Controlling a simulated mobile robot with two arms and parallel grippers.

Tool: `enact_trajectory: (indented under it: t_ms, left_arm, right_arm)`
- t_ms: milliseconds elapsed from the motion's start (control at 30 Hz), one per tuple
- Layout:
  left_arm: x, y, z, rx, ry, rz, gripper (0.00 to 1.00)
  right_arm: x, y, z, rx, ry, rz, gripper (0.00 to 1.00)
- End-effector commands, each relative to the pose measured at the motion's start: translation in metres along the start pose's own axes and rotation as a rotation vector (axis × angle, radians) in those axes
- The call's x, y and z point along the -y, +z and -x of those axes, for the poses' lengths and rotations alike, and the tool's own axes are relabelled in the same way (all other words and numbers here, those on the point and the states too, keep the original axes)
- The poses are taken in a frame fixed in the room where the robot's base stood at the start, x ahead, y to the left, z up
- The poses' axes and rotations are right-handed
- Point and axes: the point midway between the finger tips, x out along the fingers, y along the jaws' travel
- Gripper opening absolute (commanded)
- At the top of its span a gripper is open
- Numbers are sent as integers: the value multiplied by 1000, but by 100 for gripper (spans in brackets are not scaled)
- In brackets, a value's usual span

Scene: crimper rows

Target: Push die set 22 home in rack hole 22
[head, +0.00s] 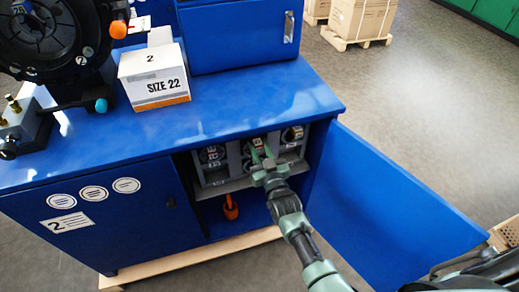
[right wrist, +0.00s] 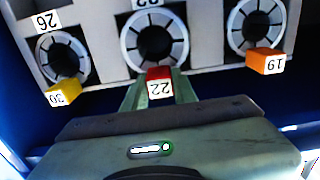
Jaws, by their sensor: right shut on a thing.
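A cut-off label shows above this hole. In the head view the rack (head: 222,187) stands inside the open cabinet. My right gripper (head: 262,158) reaches into the cabinet and is shut on die set 22 by its red tag; its green fingers (right wrist: 158,92) also show in the right wrist view. My left gripper is not in view.
The open blue door (head: 395,205) stands right of my arm. An orange-handled tool (head: 231,208) is below the rack. A SIZE 22 box (head: 153,78) stands on the cabinet top.

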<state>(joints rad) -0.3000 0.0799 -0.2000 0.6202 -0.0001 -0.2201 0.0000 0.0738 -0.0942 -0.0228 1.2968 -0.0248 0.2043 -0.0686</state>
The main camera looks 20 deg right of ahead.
Motion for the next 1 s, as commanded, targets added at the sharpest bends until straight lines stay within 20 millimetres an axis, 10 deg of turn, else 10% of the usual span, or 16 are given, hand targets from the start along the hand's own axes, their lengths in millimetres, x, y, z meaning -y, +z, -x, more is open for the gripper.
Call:
enact_trajectory:
  t_ms: [933,967,1000]
  left_arm:
    - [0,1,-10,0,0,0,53]
    - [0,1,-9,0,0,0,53]
    - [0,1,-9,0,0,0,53]
  right_arm:
    - [0,-9,-22,-21,1,0,0]
    - [0,-9,-21,-20,1,0,36]
    - [0,-9,-21,-19,1,0,47]
